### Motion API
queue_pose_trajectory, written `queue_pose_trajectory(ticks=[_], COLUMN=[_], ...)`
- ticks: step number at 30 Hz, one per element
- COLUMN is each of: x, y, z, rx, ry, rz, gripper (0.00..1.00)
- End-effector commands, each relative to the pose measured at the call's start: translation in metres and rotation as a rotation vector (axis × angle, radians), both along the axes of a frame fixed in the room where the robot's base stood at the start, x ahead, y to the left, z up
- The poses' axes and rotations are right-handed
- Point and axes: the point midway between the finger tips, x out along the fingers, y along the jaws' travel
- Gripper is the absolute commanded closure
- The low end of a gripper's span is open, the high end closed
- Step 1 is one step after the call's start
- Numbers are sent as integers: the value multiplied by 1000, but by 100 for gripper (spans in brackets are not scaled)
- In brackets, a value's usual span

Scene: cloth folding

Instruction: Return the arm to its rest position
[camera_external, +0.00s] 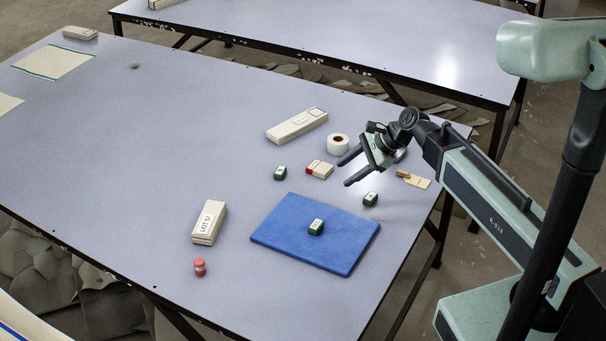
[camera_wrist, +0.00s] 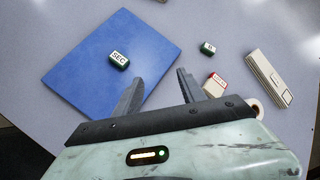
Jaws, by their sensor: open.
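My gripper (camera_external: 347,170) is open and empty, held above the table near its right side. The blue cloth (camera_external: 283,235) lies flat on the table, below the gripper in the external view. It also shows at the left of the wrist view (camera_wrist: 85,75). A green block with a white label (camera_external: 316,227) sits on the cloth and shows in the wrist view marked SEC (camera_wrist: 119,59). My arm reaches in from the right.
Green blocks (camera_external: 280,173) and (camera_external: 370,199) stand near the gripper. A red-and-white box (camera_external: 319,170), a white roll (camera_external: 338,144), a long pale box (camera_external: 296,125) and a tan tag (camera_external: 415,180) lie around it.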

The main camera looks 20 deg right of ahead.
Motion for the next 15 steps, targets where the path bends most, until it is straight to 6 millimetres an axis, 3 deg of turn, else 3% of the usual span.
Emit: queue_pose_trajectory(ticks=[1, 3, 6, 10, 15], x=[-13, -33, -70, -104, -115], y=[-43, -101, -168, -207, -219], z=[16, 11, -5, -21, -22], rx=[-124, -330, -595, -767, -786], ry=[-47, -108, -154, -170, -212], rz=[74, 249, 601, 1038, 1330], gripper=[52, 52, 52, 52, 52])
